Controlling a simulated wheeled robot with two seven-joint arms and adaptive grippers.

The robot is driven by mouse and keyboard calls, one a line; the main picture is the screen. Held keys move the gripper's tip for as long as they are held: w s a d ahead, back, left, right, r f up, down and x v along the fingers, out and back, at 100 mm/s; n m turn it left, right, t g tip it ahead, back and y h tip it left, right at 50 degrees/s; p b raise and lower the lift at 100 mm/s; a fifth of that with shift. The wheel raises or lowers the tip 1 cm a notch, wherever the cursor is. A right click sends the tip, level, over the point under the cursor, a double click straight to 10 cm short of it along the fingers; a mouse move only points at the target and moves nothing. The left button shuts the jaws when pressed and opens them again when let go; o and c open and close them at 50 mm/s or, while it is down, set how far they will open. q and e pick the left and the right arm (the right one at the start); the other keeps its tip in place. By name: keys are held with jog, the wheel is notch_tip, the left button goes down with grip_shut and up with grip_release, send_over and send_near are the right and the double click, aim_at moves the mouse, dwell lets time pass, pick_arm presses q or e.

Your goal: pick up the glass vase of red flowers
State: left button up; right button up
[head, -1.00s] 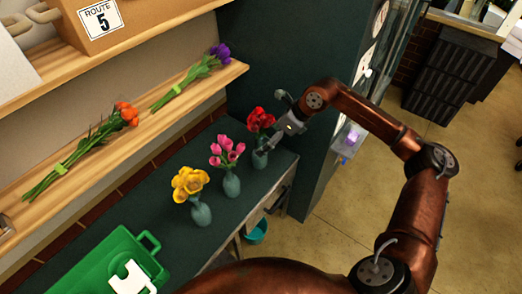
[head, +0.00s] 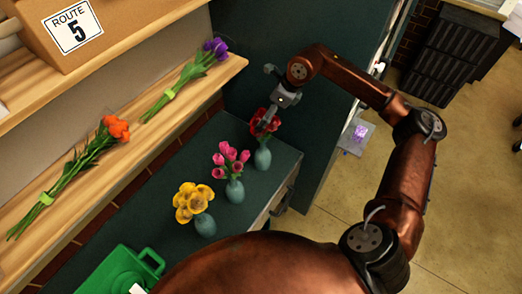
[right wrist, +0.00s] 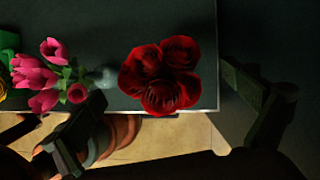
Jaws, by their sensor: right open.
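The glass vase (head: 262,157) of red flowers (head: 261,123) stands upright near the far right end of the dark green counter. My right gripper (head: 268,97) is open above the red flowers, with one finger overlapping the blooms in the head view. In the right wrist view the red flowers (right wrist: 162,75) lie between the two spread fingers of the gripper (right wrist: 165,118), and the vase under them is hidden. Nothing is held. My left gripper is not in view.
A vase of pink flowers (head: 232,158) stands close by, then a vase of yellow flowers (head: 192,203). A green container (head: 115,272) sits at the near end. A wooden shelf (head: 150,128) with orange and purple bouquets runs behind. The counter's edge is close to the red vase.

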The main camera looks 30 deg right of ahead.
jog(key=shift+d+f, duration=0.1)
jog(key=shift+f, duration=0.55)
jog(key=p+x, duration=0.1)
jog(key=x, duration=0.3)
jog(key=shift+f, duration=0.15)
jog(key=c, duration=2)
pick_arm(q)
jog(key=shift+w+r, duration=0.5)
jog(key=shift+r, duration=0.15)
pick_arm(e)
jog(key=shift+c, duration=0.2)
